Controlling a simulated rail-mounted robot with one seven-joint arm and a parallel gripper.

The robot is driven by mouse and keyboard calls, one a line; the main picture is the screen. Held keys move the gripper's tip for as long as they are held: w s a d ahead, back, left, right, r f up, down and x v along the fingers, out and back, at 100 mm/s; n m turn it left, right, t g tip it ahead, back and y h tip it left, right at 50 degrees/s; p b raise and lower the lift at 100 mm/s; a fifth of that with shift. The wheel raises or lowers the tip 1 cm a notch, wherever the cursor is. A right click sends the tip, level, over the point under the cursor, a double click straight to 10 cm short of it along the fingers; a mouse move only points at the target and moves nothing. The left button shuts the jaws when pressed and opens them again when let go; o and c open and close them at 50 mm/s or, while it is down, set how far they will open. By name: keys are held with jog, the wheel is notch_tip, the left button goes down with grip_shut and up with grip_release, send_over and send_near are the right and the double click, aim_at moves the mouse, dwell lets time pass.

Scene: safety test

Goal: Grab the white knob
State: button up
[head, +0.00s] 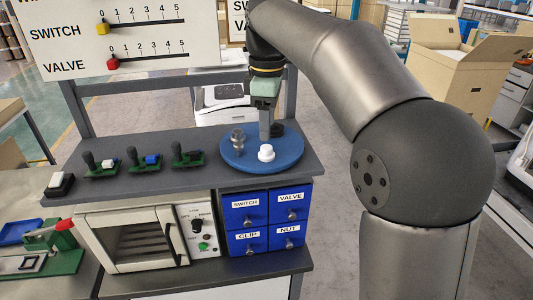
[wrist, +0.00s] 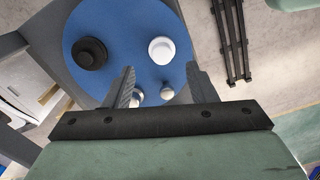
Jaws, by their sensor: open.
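The white knob (head: 266,153) sits on the front part of the blue round plate (head: 233,160) on the grey shelf. In the wrist view the white knob (wrist: 161,50) shows just beyond my fingertips, roughly in line with the gap between them. My gripper (head: 265,138) points down over the plate, behind the white knob in the head view. In the wrist view my gripper (wrist: 160,72) is open, its two fingers apart, not holding the knob. The exact height of the fingertips above the plate is hard to tell.
A black knob (wrist: 90,53) stands on the plate, partly behind my gripper in the head view. A grey metal piece (head: 238,140) stands left of the white knob. Several switch units (head: 145,160) line the shelf further left. Blue labelled drawers (head: 267,217) are below.

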aim_at(267, 147)
jog(key=shift+s+f+p, duration=0.15)
jog(key=shift+f+p, duration=0.2)
jog(key=shift+f, duration=2.3)
jog(key=c, duration=1.1)
